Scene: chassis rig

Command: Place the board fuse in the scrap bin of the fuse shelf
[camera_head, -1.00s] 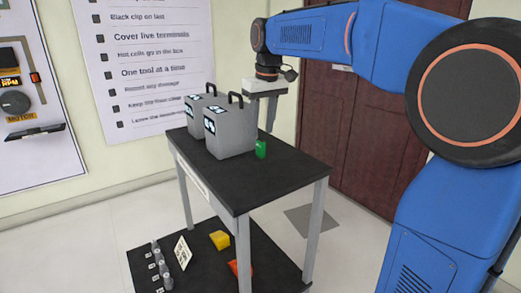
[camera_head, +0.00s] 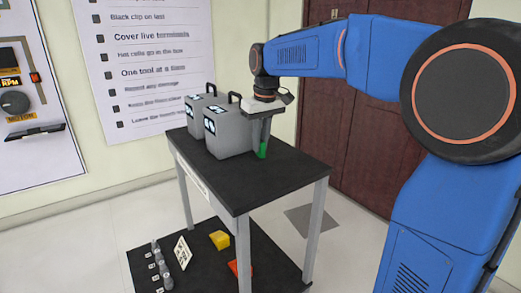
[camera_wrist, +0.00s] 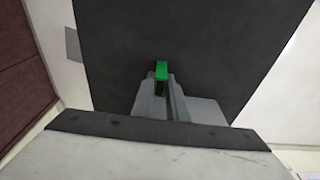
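A small green block (camera_head: 263,149), which may be the board fuse, stands on the black top of a two-tier stand (camera_head: 258,193), close to the right grey box. My gripper (camera_head: 259,146) points down at it, with its fingertips at the block's height. In the wrist view the green block (camera_wrist: 161,70) shows at the fingertips (camera_wrist: 163,84), between the two grey fingers. I cannot tell whether the fingers press on it. I cannot make out which thing is the scrap bin.
Two grey boxes (camera_head: 228,128) with black handles stand on the stand's top, left of my gripper. The lower tier holds a yellow block (camera_head: 219,240), a red piece (camera_head: 234,268), a white card (camera_head: 182,250) and several small grey parts (camera_head: 157,262). The top's front is clear.

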